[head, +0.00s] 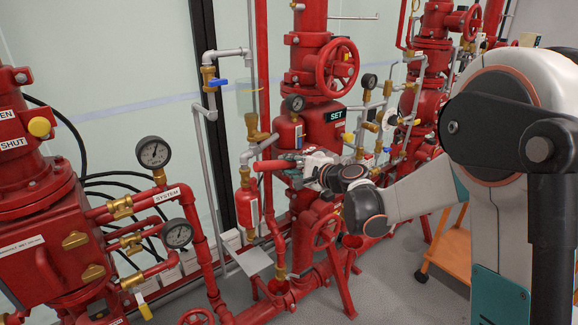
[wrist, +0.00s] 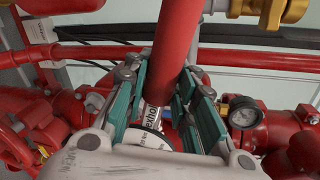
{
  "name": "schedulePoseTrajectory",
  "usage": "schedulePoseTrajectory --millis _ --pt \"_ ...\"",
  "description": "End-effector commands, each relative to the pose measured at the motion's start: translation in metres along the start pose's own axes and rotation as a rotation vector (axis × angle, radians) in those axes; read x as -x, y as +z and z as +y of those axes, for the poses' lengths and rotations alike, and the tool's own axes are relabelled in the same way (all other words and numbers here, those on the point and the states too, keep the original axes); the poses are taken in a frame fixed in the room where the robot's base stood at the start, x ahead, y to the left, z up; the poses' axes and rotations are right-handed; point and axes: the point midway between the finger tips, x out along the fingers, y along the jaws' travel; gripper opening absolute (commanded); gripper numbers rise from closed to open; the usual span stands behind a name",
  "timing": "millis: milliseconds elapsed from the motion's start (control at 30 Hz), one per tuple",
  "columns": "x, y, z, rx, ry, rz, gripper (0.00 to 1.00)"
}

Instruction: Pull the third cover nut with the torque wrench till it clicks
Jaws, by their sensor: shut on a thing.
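My gripper (head: 302,164) is at the middle of the head view, in front of the red valve body (head: 322,128) with the SET sign. In the wrist view its teal-padded fingers (wrist: 163,80) are closed around a red bar, the torque wrench's handle (wrist: 177,38). A silver band with printed letters (wrist: 154,96) shows on the wrench between the fingers. In the head view the red handle (head: 272,165) sticks out to the left of the gripper. The wrench's working end and the cover nuts are hidden or cannot be made out, so I cannot tell whether the wrench sits on a nut.
Red pipes and brass fittings crowd the space. A round gauge (wrist: 244,114) is right of the fingers in the wrist view. An orange cart (head: 443,248) stands at right. Grey floor (head: 400,285) is free in front.

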Motion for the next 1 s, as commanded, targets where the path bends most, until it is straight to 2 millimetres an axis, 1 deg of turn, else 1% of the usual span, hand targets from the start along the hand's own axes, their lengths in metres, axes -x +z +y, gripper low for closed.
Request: schedulePoseTrajectory --millis 667,1000 --pt "0.004 -0.001 -0.018 -0.088 0.0 -0.018 0.0" --pt "0.003 -0.001 -0.015 -0.079 0.001 -0.017 0.0"
